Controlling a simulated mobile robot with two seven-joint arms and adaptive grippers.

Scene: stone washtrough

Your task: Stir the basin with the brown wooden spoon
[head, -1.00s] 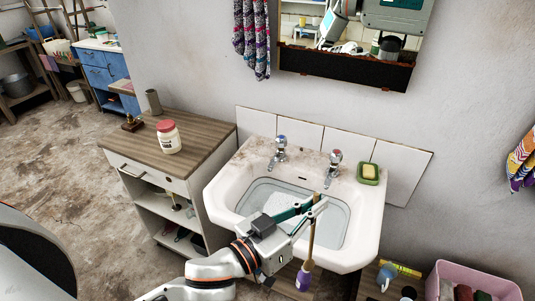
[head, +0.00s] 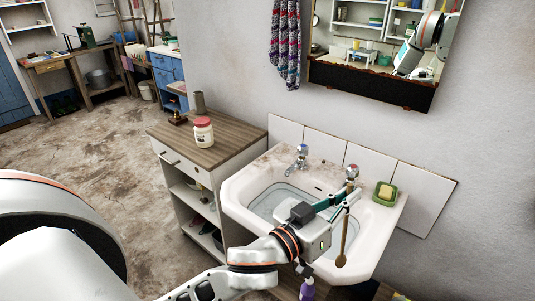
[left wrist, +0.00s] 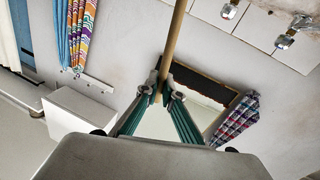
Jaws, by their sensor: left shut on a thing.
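The brown wooden spoon (head: 345,235) hangs bowl down from my left gripper (head: 346,197). The gripper is shut on the upper part of its handle. In the head view the spoon's bowl overlaps the front right rim of the white basin (head: 385,222); I cannot tell its height above the rim. Pale water shows in the basin, partly hidden by my left gripper and arm. In the left wrist view the spoon handle (left wrist: 173,45) runs between the closed fingertips (left wrist: 162,92). My right gripper is not in view.
Two taps (head: 301,157) (head: 351,174) and a green soap dish (head: 384,192) stand along the basin's back edge. A wooden-topped cabinet (head: 232,140) with a red-lidded jar (head: 203,132) stands at left. A purple bottle (head: 307,289) is below the basin front.

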